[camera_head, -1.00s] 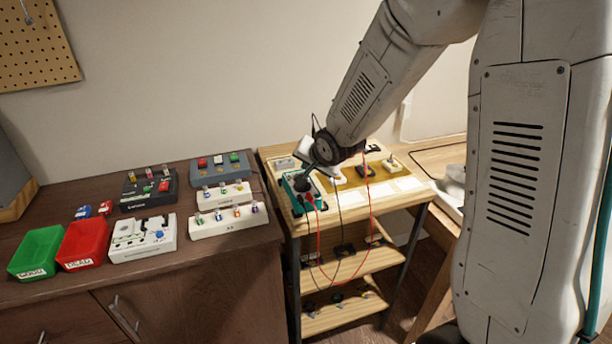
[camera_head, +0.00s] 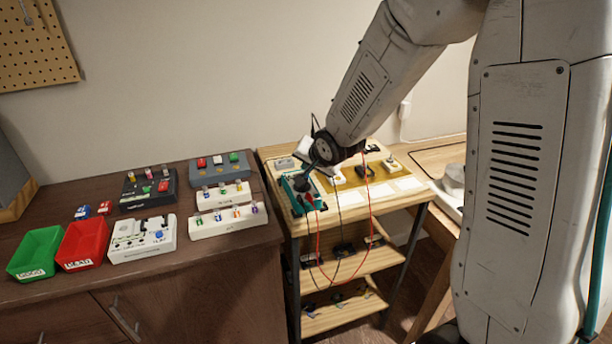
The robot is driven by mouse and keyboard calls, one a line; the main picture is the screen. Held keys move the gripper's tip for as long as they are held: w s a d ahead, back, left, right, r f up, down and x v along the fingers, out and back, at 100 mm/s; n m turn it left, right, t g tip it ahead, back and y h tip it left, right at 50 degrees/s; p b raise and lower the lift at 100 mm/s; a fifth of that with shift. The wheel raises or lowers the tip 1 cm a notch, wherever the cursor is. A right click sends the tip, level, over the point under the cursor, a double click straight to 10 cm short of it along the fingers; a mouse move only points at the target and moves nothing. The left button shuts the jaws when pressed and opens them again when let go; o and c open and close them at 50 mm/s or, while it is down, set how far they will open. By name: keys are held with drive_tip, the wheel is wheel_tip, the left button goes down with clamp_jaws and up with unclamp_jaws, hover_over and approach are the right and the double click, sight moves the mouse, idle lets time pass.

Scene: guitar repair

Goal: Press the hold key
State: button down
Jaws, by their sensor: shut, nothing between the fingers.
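A teal-cased meter (camera_head: 291,189) with a dark face lies at the left front of the wooden cart top. Red and black leads run from it and hang over the cart's front. My gripper (camera_head: 308,172) is over the meter's upper right part, shut and empty. My wrist and the small picture size hide part of the meter. I cannot make out the hold key, nor tell whether a fingertip touches the meter.
The cart top (camera_head: 283,217) also holds a mustard mat (camera_head: 377,174) with small parts and pale cards. A brown cabinet at left carries several pedal-like boxes, a green bin (camera_head: 36,252) and a red bin (camera_head: 82,244). Lower cart shelves hold small dark items.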

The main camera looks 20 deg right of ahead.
drive_tip(key=shift+f, duration=0.15)
idle(0.3)
drive_tip(key=shift+f, duration=0.3)
drive_tip(key=shift+f, duration=0.4)
idle(0.5)
drive_tip(key=shift+r, duration=0.85)
wheel_tip(320, 180, up, 5)
idle(0.7)
idle(0.6)
